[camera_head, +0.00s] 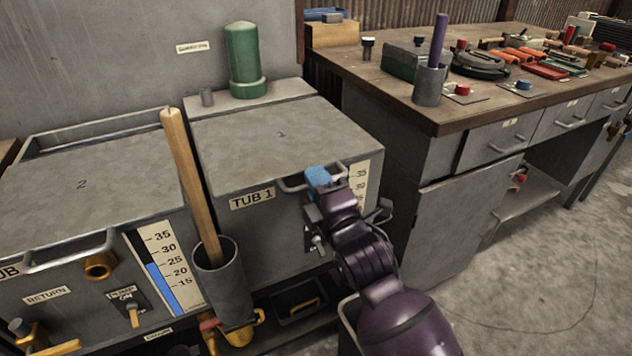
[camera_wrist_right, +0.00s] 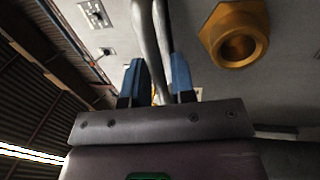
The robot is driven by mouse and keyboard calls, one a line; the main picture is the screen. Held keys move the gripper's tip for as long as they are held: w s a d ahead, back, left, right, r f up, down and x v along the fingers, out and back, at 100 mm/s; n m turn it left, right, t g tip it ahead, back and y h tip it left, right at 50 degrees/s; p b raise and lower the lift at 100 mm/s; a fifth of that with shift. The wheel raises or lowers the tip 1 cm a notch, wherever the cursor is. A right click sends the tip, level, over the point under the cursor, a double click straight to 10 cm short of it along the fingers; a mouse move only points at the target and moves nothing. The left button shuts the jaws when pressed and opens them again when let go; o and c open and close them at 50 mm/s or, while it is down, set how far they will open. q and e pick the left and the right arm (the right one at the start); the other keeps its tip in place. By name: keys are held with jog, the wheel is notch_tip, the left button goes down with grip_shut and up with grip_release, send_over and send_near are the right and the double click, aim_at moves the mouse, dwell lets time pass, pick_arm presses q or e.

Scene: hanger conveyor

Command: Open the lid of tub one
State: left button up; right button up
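Tub one (camera_head: 260,220) is the grey metal tub at the middle of the head view, marked "TUB 1" on its front. A metal bar handle (camera_head: 290,187) runs along the lid's front edge. My right gripper (camera_head: 318,178), with blue fingertips, is at this handle. In the right wrist view the handle bar (camera_wrist_right: 146,25) passes between the two blue fingers, which look closed on it. The fingers hide part of the handle in the head view. My left gripper is not in view.
A green cylinder (camera_head: 243,55) stands behind the lid. A wooden stick (camera_head: 185,160) rises from a grey holder (camera_head: 222,283) left of tub one. Tub two (camera_head: 90,185) is further left. A workbench (camera_head: 440,115) with tools stands to the right. A brass fitting (camera_wrist_right: 232,38) shows nearby.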

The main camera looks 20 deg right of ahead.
grip_shut()
jog(key=shift+r, duration=0.15)
